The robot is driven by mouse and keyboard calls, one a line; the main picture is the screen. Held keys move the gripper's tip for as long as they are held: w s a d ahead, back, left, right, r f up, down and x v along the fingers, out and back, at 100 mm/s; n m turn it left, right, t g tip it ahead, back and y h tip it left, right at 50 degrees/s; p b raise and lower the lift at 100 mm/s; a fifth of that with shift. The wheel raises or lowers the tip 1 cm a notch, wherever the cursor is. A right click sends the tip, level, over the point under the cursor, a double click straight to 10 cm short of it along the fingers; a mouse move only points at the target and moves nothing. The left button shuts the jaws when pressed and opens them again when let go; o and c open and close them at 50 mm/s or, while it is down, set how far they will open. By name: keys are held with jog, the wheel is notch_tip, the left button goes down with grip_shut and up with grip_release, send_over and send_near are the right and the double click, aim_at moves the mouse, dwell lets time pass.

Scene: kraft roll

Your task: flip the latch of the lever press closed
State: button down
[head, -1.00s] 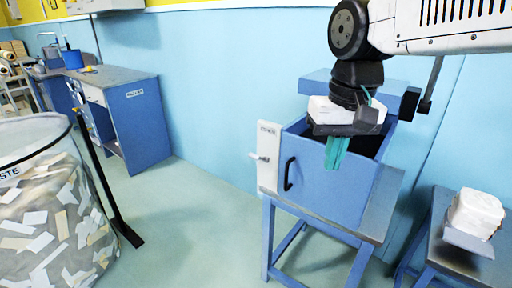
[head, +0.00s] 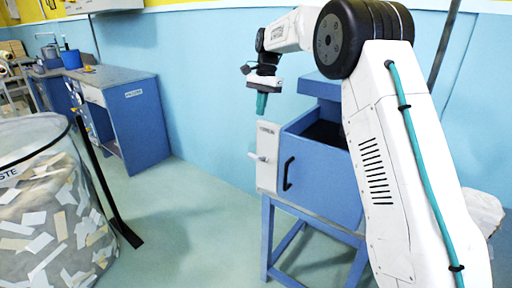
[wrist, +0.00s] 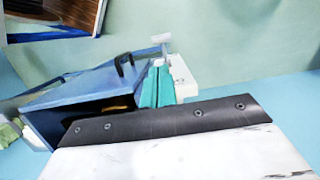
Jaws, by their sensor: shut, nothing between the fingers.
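The lever press is a blue box (head: 318,182) on a blue stand, with a black handle (head: 288,174) on its front and a dark open top. A white labelled panel (head: 267,165) stands at its left side, and a small pale latch (head: 256,156) sticks out leftward from it. My gripper (head: 261,112) has teal fingers pointing down. It is shut and empty, above the panel and apart from the latch. In the wrist view, my gripper (wrist: 157,62) overlaps the white panel (wrist: 182,75), and the pale T-shaped latch (wrist: 161,40) shows just beyond the fingertips.
My arm hides the press's right side and most of a white block (head: 485,208) at the right. A blue desk (head: 140,125) stands along the wall at the left. A clear waste bin (head: 45,215) with paper scraps is at the front left.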

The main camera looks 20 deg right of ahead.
aim_at(260, 158)
jog(key=shift+w+f, duration=0.2)
jog(key=x, duration=1.4)
